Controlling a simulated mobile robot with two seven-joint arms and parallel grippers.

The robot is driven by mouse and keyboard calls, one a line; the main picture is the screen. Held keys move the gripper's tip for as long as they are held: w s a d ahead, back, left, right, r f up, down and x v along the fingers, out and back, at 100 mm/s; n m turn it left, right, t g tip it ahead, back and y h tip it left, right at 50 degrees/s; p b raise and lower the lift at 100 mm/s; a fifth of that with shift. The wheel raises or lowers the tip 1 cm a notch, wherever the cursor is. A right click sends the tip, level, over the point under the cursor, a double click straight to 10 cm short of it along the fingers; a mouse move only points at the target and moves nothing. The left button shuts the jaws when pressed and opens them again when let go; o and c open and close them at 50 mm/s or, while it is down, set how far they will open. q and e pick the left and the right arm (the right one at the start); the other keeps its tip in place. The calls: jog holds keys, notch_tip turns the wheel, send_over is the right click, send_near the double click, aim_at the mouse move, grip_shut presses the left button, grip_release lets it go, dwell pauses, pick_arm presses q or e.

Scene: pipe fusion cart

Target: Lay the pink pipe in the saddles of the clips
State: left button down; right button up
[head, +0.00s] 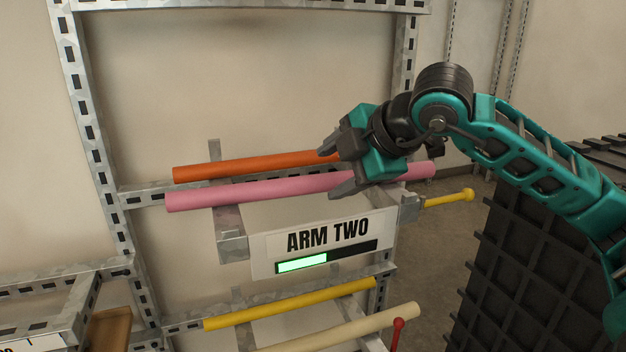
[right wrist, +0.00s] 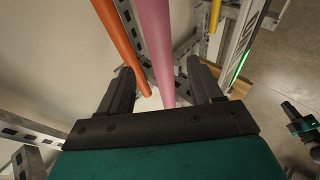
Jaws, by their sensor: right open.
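The pink pipe (head: 270,190) runs nearly level across the front of the rack. It passes above a grey metal bracket (head: 232,243) at its left part and another bracket (head: 409,208) near its right end. I cannot tell whether it touches them or sits in a saddle. My right gripper (head: 334,170) is open at the pipe's right half, its fingers pointing left. In the right wrist view the pink pipe (right wrist: 158,45) runs between the two spread fingers. A small dark and teal part (right wrist: 300,125) at the right edge may be my left arm; its jaws are unclear.
An orange pipe (head: 250,168) lies just behind the pink one, close to my right gripper. Below are the "ARM TWO" panel (head: 330,245), a yellow pipe (head: 290,303) and a cream pipe (head: 340,328). A yellow handle (head: 450,198) sticks out right. A black ribbed block (head: 530,250) stands at right.

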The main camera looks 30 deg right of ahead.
aim_at(317, 180)
jog(key=x, duration=0.3)
jog(key=p+x, duration=0.1)
jog(key=shift+w+a+f, duration=0.2)
jog(key=shift+a, duration=0.1)
jog(key=shift+r, duration=0.1)
grip_shut()
